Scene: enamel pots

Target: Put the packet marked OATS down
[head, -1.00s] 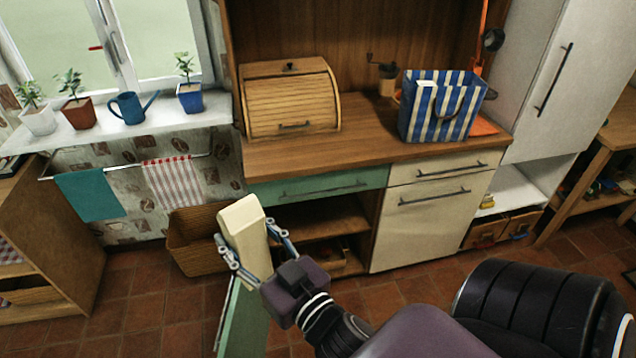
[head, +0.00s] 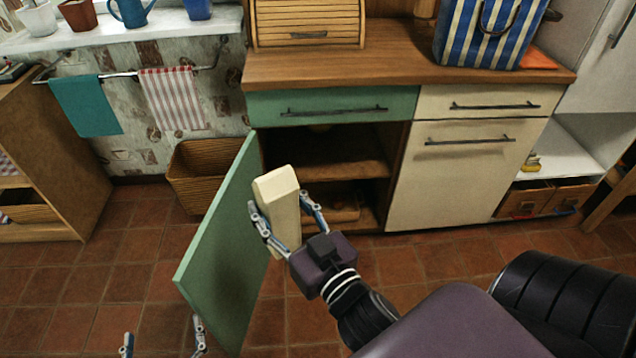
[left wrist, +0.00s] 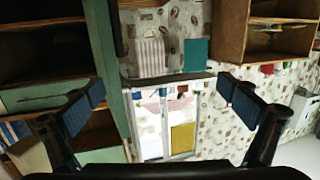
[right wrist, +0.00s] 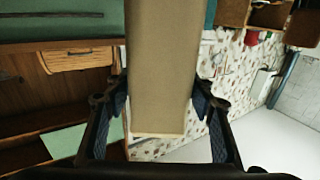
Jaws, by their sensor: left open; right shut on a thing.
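A cream block-shaped packet (head: 284,212) is held tilted in my right gripper (head: 286,208), in front of the open lower cupboard (head: 335,150). No marking on it can be read, so I cannot tell whether it says OATS. In the right wrist view the packet (right wrist: 163,65) fills the middle, between the two fingers. My left gripper (head: 163,341) shows only its fingertips at the bottom edge of the head view, close to the open green door (head: 222,240). The left wrist view shows it open (left wrist: 161,92), with nothing between the fingers.
The green door stands swung out left of the packet. A wicker basket (head: 190,180) is on the floor behind it. On the wooden counter (head: 390,65) are a bread box (head: 308,25) and a striped bag (head: 490,35). Bare counter lies between them. The tiled floor (head: 80,290) at left is clear.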

